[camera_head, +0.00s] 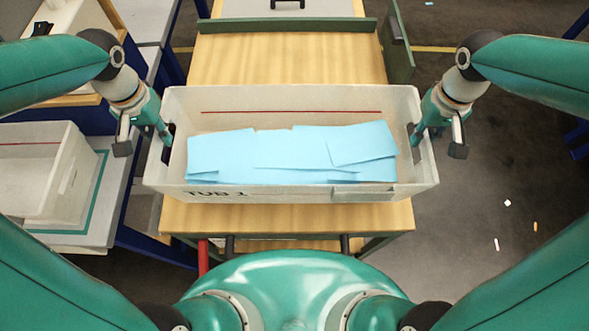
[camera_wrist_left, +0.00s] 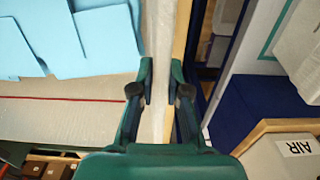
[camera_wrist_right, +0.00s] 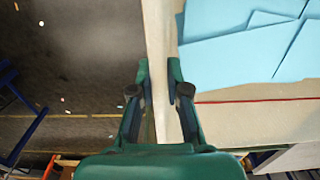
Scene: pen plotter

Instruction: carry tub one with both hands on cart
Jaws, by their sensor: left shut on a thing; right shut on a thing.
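Tub one (camera_head: 300,98) is a pale grey-white open box with "TUB 1" on its near wall. It is level and holds several light blue sheets (camera_head: 290,150). My left gripper (camera_head: 166,136) is shut on its left wall, also visible in the left wrist view (camera_wrist_left: 160,85). My right gripper (camera_head: 417,136) is shut on its right wall, also visible in the right wrist view (camera_wrist_right: 158,80). The tub is over the near part of the wooden cart (camera_head: 285,60) and sticks out past both sides. I cannot tell whether it touches the cart top.
The cart has a green rim (camera_head: 288,25) at the back and a raised green panel (camera_head: 396,42) at the back right. Another pale tub (camera_head: 35,190) stands at left on a blue-framed table. Small scraps (camera_head: 507,203) lie on the dark floor at right.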

